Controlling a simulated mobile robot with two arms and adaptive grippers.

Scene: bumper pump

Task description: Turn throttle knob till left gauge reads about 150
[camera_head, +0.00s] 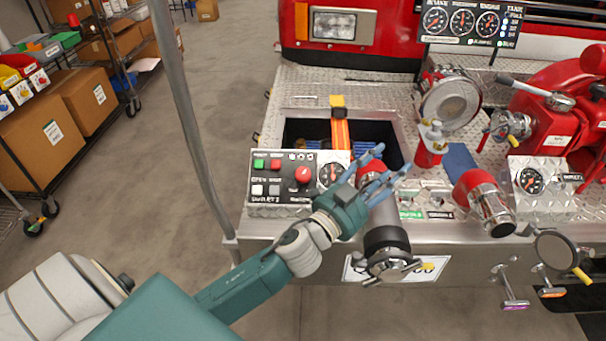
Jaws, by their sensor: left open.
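A black control panel (262,204) on the left of the diamond-plate bumper carries a round red knob (303,174), which may be the throttle knob; its label is too small to read. A small round gauge (330,174) sits just right of the knob, partly beside my gripper. A dark gauge board (440,39) at the top right holds three dials, the left one (435,20) among them; I cannot read its needle. My left gripper (392,160) is open, its blue fingers right of the panel and apart from the knob. My right gripper is not in view.
An open bin (299,129) with an orange strap (340,129) is behind the panel. A grey pole (184,100) stands left of the bumper. Another gauge plate (540,207) and red fittings crowd the right.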

